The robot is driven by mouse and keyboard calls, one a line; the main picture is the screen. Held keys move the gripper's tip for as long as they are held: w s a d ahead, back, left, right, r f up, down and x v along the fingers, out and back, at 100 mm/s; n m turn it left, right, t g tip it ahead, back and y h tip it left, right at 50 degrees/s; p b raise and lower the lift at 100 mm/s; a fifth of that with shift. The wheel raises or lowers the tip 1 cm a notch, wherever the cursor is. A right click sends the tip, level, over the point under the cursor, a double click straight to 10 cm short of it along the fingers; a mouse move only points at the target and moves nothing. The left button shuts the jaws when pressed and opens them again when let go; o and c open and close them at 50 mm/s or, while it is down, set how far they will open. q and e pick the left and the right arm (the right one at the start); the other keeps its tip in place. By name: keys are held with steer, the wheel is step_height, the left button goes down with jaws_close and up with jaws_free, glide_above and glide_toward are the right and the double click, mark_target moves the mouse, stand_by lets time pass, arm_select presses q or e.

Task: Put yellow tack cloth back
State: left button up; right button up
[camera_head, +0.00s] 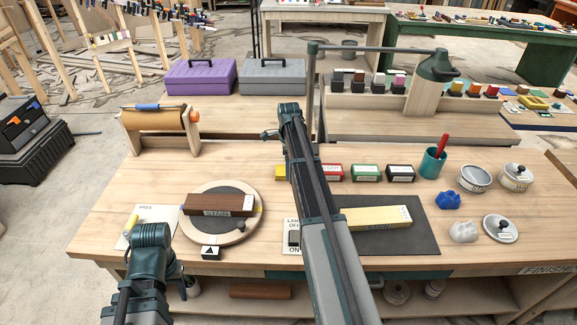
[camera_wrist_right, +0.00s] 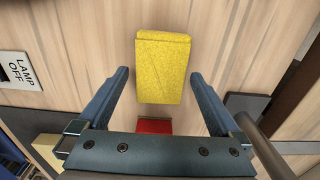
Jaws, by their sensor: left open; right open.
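The yellow tack cloth (camera_wrist_right: 162,68) shows as a yellow block on the wood in the right wrist view. My right gripper (camera_wrist_right: 159,76) is open, with the cloth in line between its fingertips; I cannot tell the height gap. In the head view a yellow piece (camera_head: 280,172), apparently the same cloth, sits left of the red box, partly hidden by my right arm. The right fingers are hard to make out there. My left gripper (camera_head: 150,235) is low at the bench's front left, open, near a small pale yellow object (camera_head: 132,221) by the FREE card (camera_head: 150,214).
Red (camera_head: 331,172), green (camera_head: 365,172) and black (camera_head: 400,173) boxes stand in a row. A dark mat (camera_head: 418,238) holds a yellow block (camera_head: 375,218). A brown block (camera_head: 218,205) lies on a round board (camera_head: 242,230). A cup (camera_head: 432,163) and tins stand right.

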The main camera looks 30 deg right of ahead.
step_height(320, 180, up, 11)
steer(key=p, duration=1)
steer(key=s+a+n, duration=0.6)
steer(key=a+n, duration=0.1)
steer(key=a, duration=0.5)
steer(key=s+a+n, duration=0.6)
steer(key=a+n, duration=0.1)
steer(key=a, duration=0.6)
steer(key=s+a+n+h, duration=0.1)
steer(key=s+a+n, duration=1.1)
steer(key=s+n, duration=0.2)
steer(key=shift+s, duration=0.7)
steer(key=shift+r, duration=0.1)
